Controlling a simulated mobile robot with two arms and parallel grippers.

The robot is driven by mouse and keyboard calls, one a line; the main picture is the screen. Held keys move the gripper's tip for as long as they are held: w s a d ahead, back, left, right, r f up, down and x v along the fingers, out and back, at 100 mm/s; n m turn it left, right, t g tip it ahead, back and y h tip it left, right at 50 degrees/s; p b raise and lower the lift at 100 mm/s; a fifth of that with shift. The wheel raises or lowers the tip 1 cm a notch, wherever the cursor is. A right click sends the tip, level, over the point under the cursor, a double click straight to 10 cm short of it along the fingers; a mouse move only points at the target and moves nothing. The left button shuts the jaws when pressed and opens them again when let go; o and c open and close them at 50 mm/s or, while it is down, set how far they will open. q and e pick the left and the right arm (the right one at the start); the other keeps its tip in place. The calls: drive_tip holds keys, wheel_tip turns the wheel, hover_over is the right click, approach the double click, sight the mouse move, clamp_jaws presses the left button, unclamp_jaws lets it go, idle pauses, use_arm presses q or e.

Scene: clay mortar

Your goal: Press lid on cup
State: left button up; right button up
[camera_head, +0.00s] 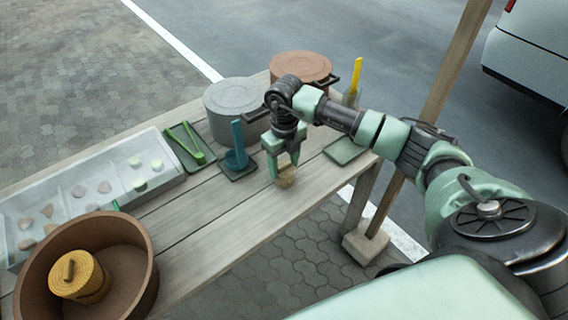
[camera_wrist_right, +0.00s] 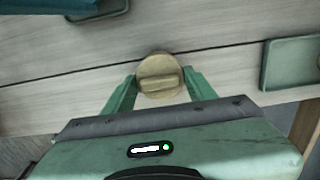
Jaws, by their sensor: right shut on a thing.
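A small round tan lid (camera_wrist_right: 160,68) with a raised bar across its top shows in the right wrist view. In the head view it appears as a small tan piece (camera_head: 287,177) near the front edge of the table. My right gripper (camera_head: 283,170) points down over it, its green fingers on either side. In the wrist view the gripper (camera_wrist_right: 160,88) is shut on it. I cannot tell the cup apart from the lid, as the lid covers what is below. My left gripper is not in view.
A brown bowl (camera_head: 140,270) holds a yellow lidded container (camera_head: 80,277), beside a sectioned tray (camera_head: 105,165).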

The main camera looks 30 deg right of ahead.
drive_tip(key=shift+f+b, duration=0.4)
drive_tip(key=shift+f, duration=0.05)
idle(0.9)
drive_tip(key=o, duration=1.8)
drive_tip(key=shift+r+p, duration=2.05)
drive_tip(key=shift+r, duration=1)
clamp_jaws()
